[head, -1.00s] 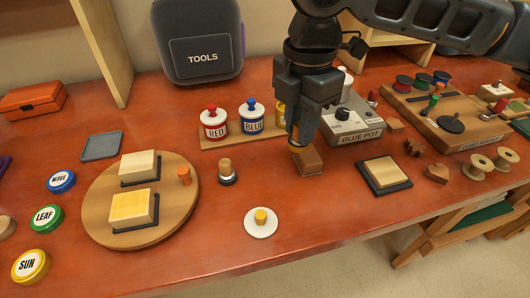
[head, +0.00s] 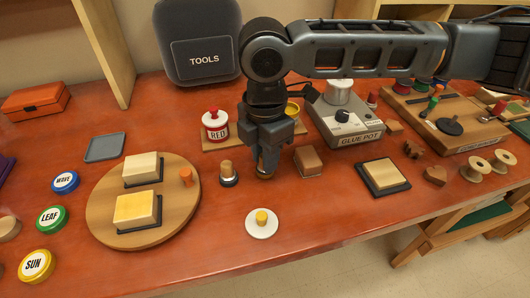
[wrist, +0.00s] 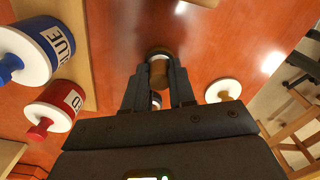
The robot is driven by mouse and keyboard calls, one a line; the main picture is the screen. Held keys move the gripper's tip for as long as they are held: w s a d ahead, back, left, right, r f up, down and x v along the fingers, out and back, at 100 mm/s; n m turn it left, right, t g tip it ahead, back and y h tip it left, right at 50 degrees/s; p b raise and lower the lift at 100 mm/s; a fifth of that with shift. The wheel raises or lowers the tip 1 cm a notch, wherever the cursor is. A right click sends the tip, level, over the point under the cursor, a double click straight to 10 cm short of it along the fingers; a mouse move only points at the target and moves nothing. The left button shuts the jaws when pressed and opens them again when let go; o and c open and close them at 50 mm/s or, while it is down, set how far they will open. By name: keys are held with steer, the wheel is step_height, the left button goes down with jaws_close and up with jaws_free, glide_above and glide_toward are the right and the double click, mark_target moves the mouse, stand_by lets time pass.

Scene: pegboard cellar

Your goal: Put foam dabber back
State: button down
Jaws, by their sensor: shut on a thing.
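My gripper (head: 265,170) is shut on a small round brown piece, which looks like the foam dabber (head: 264,176). In the wrist view the dabber (wrist: 158,70) sits between the fingertips (wrist: 158,78), a brown round body with a pale rim. The fingers hide most of it. It is low over the red table, and I cannot tell whether it touches. A similar wooden-handled piece with a dark base (head: 228,173) stands upright just to the left.
A white lid with a yellow knob (head: 262,223) lies in front. The red jar (head: 215,126) stands behind, with the blue jar (wrist: 50,45) beside it. A brown block (head: 308,161) is close on the right, before the glue pot (head: 350,128). A round board (head: 105,190) is left.

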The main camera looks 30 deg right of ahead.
steer(key=shift+f, duration=0.15)
steer(key=c, duration=0.9)
jaws_free()
steer(key=shift+c, duration=0.2)
step_height(320, 180, up, 12)
steer(key=shift+r, duration=0.2)
